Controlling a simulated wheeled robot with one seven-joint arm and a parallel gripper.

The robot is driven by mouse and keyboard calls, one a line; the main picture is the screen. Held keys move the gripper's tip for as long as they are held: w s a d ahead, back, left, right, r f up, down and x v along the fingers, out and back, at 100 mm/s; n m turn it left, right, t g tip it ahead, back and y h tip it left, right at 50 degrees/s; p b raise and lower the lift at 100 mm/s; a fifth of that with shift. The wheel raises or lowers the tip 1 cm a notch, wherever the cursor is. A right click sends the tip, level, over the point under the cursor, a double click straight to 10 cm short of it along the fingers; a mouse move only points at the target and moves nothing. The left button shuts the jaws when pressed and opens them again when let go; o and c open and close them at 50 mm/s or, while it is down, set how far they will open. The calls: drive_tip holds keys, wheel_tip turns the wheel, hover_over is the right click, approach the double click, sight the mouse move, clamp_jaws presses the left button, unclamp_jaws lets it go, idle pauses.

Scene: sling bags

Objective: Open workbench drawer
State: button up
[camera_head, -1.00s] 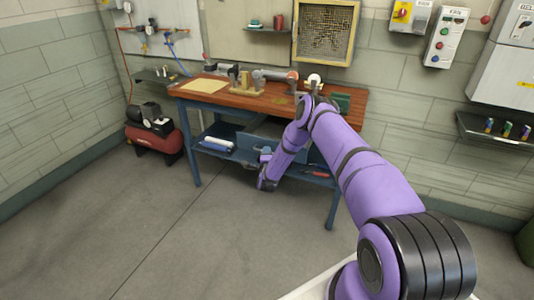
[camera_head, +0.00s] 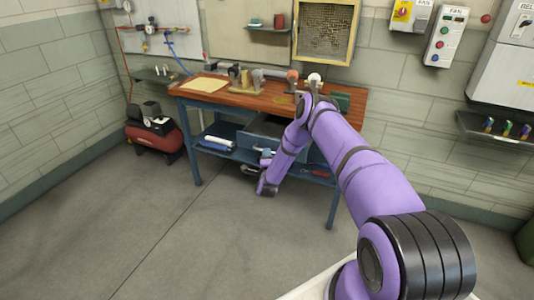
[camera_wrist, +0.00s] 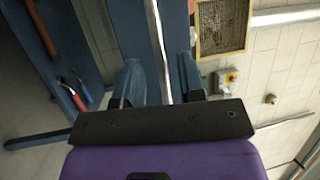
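The workbench (camera_head: 198,157) has blue legs and a brown wooden top. Its grey-blue drawer (camera_head: 262,129) sits under the top, partly behind my arm, and looks pulled out somewhat, with a dark inside showing. My gripper (camera_head: 264,155) is low in front of the drawer, small and partly hidden in the head view. In the wrist view my gripper (camera_wrist: 160,82) has its two fingers apart, one on each side of a long silver bar (camera_wrist: 156,40), which looks like the drawer handle. Gaps show beside the bar; firm contact is not clear.
A lower shelf (camera_head: 222,153) holds a white-blue roll and red-handled tools. Several small items stand on the bench top. A red compressor (camera_head: 155,140) stands left of the bench. The floor (camera_head: 190,240) in front is clear.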

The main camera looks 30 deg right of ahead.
drive_tip(key=v, duration=0.8)
